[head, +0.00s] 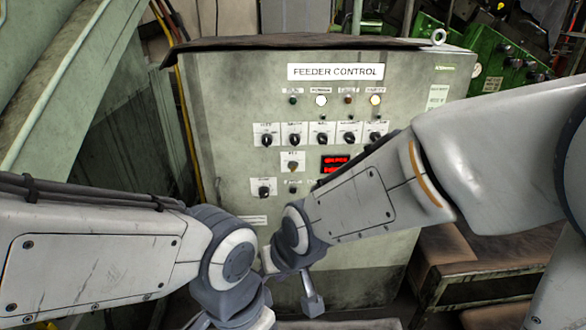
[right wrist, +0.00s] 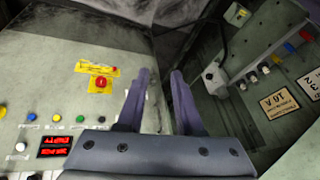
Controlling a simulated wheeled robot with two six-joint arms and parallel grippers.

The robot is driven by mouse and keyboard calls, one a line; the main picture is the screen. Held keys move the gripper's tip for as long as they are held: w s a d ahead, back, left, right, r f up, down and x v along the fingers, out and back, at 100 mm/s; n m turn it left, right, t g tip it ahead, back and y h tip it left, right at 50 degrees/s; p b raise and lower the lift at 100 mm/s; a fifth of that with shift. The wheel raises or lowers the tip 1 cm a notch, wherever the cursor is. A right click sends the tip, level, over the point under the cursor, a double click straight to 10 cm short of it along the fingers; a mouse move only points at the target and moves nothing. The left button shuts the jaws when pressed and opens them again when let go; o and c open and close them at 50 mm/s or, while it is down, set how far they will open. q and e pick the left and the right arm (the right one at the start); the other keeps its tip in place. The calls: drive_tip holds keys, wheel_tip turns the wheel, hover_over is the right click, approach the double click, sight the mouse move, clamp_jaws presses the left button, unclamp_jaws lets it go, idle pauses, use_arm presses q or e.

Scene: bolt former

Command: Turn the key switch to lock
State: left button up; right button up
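The small brass-coloured key switch (head: 292,167) is on the grey FEEDER CONTROL cabinet (head: 230,110), just left of the red display. The angle of its key is too small to read. My right gripper (head: 311,298) is low in front of the cabinet in the head view, below and apart from the switch. In the right wrist view its two fingers (right wrist: 160,76) are spread with an empty gap. I cannot make out the key switch in that view. My left arm bends down at the bottom of the head view, and its fingers are out of frame.
Black selector knobs (head: 322,139) form a row above the switch, and another knob (head: 264,191) is below left. My right forearm covers the panel's lower right. The right wrist view shows a red emergency button (right wrist: 101,82) and a second panel (right wrist: 280,60). A brown bench (head: 480,255) stands right of the cabinet.

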drive_tip(key=w+a+f+m+t, duration=0.1)
drive_tip(key=w+a+m+t, duration=0.2)
drive_tip(key=w, duration=0.8)
drive_tip(key=m+t+h+p, duration=0.3)
drive_tip(key=m+t, duration=0.6)
drive_tip(key=t, duration=0.2)
approach(293, 168)
drive_tip(key=w+p, duration=0.2)
drive_tip(key=w, duration=0.5)
drive_tip(key=shift+w+f+p, duration=0.15)
drive_tip(key=shift+f+p, duration=0.05)
drive_tip(key=shift+p, duration=0.2)
clamp_jaws()
